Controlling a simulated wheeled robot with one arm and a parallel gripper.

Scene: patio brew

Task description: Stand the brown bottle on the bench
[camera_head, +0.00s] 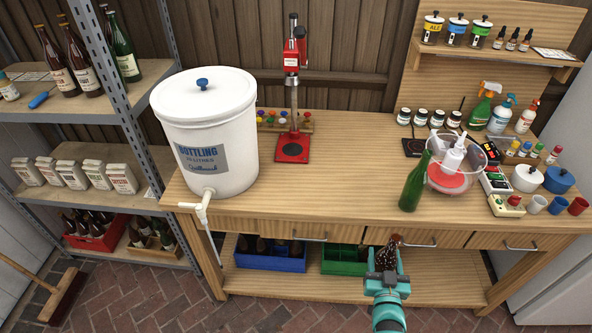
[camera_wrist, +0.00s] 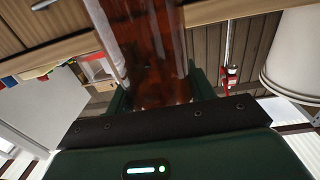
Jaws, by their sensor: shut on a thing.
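My gripper (camera_head: 386,272) is shut on the brown bottle (camera_head: 388,255), in front of the bench's drawers and lower in the picture than the bench top (camera_head: 330,185). In the head view much of the bottle is hidden by the gripper. In the wrist view the brown bottle (camera_wrist: 148,45) shows as reddish-brown see-through glass between the two fingers of my gripper (camera_wrist: 158,92). The bottle is clear of the bench top.
A green bottle (camera_head: 414,182) stands near the bench's front edge, beside a clear bowl (camera_head: 466,180). A white bottling bucket (camera_head: 207,130) with a tap stands at left. A red capper (camera_head: 292,146) stands behind. The bench top between bucket and green bottle is clear.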

